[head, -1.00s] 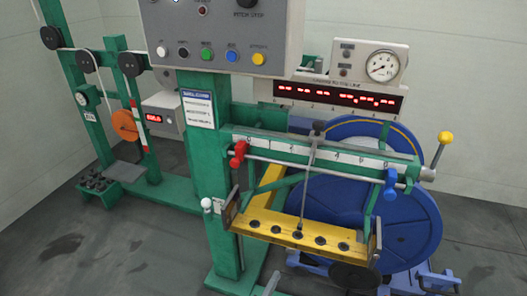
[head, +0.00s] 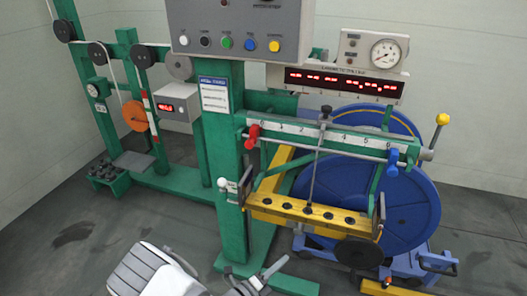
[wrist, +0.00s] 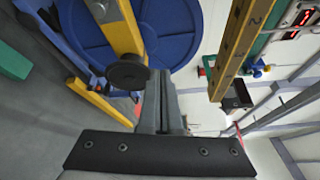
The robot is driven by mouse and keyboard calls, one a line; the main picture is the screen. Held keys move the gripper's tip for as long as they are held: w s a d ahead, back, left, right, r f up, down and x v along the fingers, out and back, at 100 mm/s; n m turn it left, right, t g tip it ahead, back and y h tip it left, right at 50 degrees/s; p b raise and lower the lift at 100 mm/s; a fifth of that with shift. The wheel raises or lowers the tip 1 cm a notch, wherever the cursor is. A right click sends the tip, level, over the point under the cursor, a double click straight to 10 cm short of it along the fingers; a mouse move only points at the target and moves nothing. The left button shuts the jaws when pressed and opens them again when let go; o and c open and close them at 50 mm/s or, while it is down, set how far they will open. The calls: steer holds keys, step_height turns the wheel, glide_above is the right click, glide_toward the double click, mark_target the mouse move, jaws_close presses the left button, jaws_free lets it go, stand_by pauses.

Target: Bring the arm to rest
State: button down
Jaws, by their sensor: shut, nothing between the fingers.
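My gripper (wrist: 162,88) shows in the wrist view, its two dark fingers shut together with nothing between them. The fingers point toward the strander, near a yellow arm ending in a dark round disc (wrist: 127,73); I see no clear contact. In the head view, a pale part of my arm (head: 150,272) shows at the bottom left of centre, low in front of the machine.
The green strander frame (head: 222,150) has a yellow tray (head: 315,213), a blue reel (head: 405,195) and a control box (head: 240,30). A scale beam with a red clamp (head: 254,134) and blue clamp (head: 393,160) crosses it. The floor (head: 60,250) at left is clear.

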steer(key=s+d+r+m+g+y, duration=0.1)
steer(key=s+d+r+m+g, duration=0.2)
steer(key=r+m, duration=0.45)
steer(key=s+d+r+m+g+y, duration=0.1)
steer(key=d+r+m+g, duration=0.1)
steer(key=r+m+g, duration=0.5)
steer(key=s+d+r+m+g+y, duration=0.1)
steer(key=d+r+m+g, duration=0.15)
steer(key=r+m, duration=0.5)
steer(key=s+d+r+m+t+y, duration=0.1)
steer(key=s+r+m+t+y, duration=0.3)
steer(key=s+r+m, duration=0.45)
steer(key=s+d+r+m+t+y, duration=0.15)
steer(key=s+r+m+y, duration=0.35)
steer(key=r+m, duration=0.5)
step_height(320, 180, up, 18)
steer(key=a+m+p, duration=0.1)
steer(key=p, duration=1.8)
steer(key=shift+w+r+m+p, duration=0.15)
steer(key=shift+r+m+p, duration=0.05)
steer(key=shift+m+p, duration=0.15)
